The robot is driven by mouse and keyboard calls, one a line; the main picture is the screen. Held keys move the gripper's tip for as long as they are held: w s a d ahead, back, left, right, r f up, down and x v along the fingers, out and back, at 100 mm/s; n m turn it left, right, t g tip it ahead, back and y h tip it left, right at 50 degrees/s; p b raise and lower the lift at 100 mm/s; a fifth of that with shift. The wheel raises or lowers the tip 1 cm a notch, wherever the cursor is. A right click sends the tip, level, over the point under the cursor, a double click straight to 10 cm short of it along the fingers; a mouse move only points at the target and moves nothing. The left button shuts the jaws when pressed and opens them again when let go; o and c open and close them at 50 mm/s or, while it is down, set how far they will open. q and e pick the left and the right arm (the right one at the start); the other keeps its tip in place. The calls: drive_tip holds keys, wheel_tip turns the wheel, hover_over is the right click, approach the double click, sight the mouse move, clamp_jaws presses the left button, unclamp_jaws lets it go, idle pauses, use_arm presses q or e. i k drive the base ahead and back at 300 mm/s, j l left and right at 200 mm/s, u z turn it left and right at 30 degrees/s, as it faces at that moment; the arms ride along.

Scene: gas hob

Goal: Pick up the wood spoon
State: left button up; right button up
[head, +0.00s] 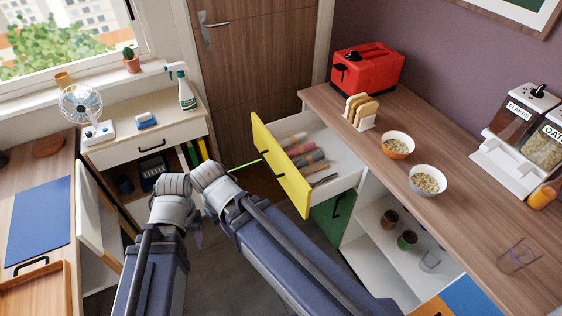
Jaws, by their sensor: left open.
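I cannot make out a wood spoon for certain in the head view. An open drawer with a yellow front (280,165) holds several rolled or long items (305,157), too small to identify. A thin dark item (323,181) lies near its front. My two arms reach up from the bottom of the view, and their wrists are close together left of the drawer. Only a small part of my left gripper (197,238) shows between the arms; it is open, and I see nothing held. My right gripper is hidden behind its arm.
The right counter (453,222) carries a red toaster (368,70), a toast rack (360,111), two bowls, cereal dispensers (520,108) and a glass (518,257). Open shelves (385,263) lie below it. A white-fronted cabinet with a fan (82,103) and spray bottle (186,92) stands back left.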

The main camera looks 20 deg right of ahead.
sight(304, 174)
drive_tip(key=z, duration=2.1)
drive_tip(key=i+j, duration=0.1)
drive_tip(key=i, duration=0.3)
